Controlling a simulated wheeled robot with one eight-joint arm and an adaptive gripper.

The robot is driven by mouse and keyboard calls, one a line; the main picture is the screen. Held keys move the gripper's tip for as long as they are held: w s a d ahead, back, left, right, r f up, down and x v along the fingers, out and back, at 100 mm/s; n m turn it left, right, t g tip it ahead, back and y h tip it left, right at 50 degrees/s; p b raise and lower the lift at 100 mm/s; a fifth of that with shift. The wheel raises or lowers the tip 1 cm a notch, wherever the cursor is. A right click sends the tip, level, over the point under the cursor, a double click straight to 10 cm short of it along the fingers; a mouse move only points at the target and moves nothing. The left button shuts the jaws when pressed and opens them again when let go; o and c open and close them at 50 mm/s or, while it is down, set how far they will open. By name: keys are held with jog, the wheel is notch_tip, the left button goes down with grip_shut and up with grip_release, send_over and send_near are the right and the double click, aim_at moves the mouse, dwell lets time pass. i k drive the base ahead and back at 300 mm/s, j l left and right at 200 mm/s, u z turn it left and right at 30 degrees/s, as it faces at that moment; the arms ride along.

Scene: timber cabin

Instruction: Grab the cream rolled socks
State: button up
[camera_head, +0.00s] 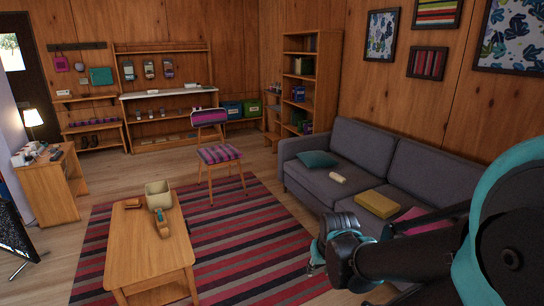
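A small cream roll (338,178), which looks like the rolled socks, lies on the seat of the grey sofa (310,181), between a teal cushion and a yellow block-shaped item. My gripper (318,258) is at the lower right, in front of the sofa. In the picture it is below the cream roll and apart from it. Its fingers are dark and small in this view, and I cannot tell whether they are open or shut. I see nothing held in it.
The teal cushion (318,159), yellow item (377,203) and a pink cushion (420,218) are on the sofa. A wooden coffee table (135,262) with a beige bin (158,195) stands left on a striped rug (255,240). A chair (219,154) stands behind. The rug between table and sofa is clear.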

aim_at(334, 176)
jog(key=i+z, duration=0.1)
jog(key=i, duration=0.4)
jog(key=i+j+z, duration=0.1)
jog(key=i, duration=0.4)
jog(key=i+j+z, duration=0.1)
jog(key=i, duration=0.35)
jog(key=i+j+z, duration=0.1)
jog(key=i+z, duration=0.3)
jog(key=i+j+z, duration=0.15)
jog(key=z, duration=0.25)
jog(key=i+j+z, duration=0.6)
jog(key=z, duration=0.2)
jog(key=i+j+z, duration=0.2)
jog(key=j, duration=0.2)
